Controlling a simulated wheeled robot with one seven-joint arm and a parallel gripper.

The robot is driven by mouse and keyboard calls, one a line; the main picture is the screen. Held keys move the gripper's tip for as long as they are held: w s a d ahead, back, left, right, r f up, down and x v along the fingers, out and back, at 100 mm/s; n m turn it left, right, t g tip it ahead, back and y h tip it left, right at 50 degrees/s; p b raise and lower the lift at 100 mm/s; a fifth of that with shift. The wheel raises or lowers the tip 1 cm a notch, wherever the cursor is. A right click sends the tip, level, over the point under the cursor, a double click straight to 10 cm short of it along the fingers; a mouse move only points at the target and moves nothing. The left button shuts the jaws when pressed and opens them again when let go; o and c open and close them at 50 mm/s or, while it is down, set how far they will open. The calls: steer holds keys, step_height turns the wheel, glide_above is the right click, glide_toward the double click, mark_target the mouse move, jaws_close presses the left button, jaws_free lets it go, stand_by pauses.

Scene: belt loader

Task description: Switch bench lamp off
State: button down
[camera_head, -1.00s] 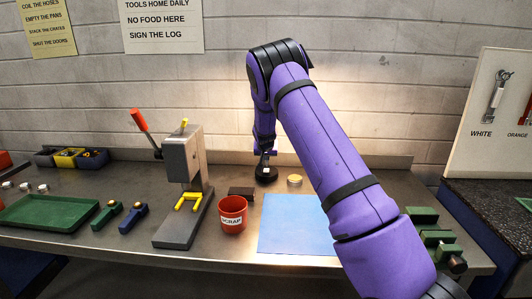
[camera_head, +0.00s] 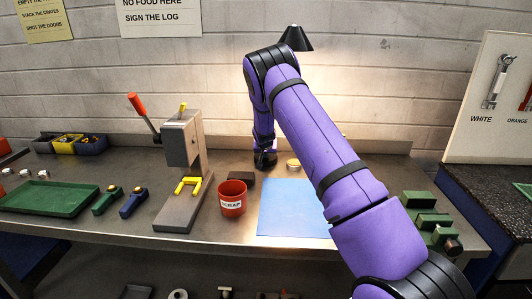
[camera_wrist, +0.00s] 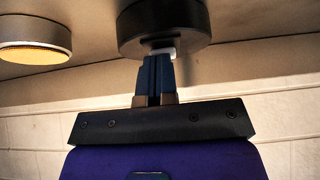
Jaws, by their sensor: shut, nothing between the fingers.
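The bench lamp shows its black shade (camera_head: 296,38) above my arm in the head view. A warm glow lies on the wall and bench below it, so it looks lit. Its round black base stands on the bench behind the mat, partly hidden by my arm; the base (camera_wrist: 185,22) fills the top middle of the wrist view. A small white switch (camera_wrist: 163,50) sits at the base's near edge. My gripper (camera_wrist: 158,60) is shut and empty, fingertips at the switch. I cannot tell whether they press it. In the head view my wrist hides the fingertips.
A round tin with a yellowish top (camera_wrist: 35,40) stands beside the base. A blue mat (camera_head: 290,210), a red scrap cup (camera_head: 232,200) and a lever press (camera_head: 183,150) are in front and left. Green blocks (camera_head: 425,220) lie at the right.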

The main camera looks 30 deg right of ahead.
steer(key=shift+s+a+f, duration=0.1)
steer(key=shift+f, duration=0.3)
steer(key=shift+r, duration=0.15)
steer(key=shift+r, duration=0.7)
steer(key=shift+r, duration=0.1)
steer(key=shift+r, duration=0.4)
step_height(320, 180, up, 3)
steer(key=shift+s+f, duration=0.1)
steer(key=shift+f, duration=0.1)
steer(key=s+a+r, duration=0.4)
steer(key=s+r, duration=0.2)
steer(key=shift+s+a+r, duration=0.2)
steer(key=shift+s+a, duration=0.2)
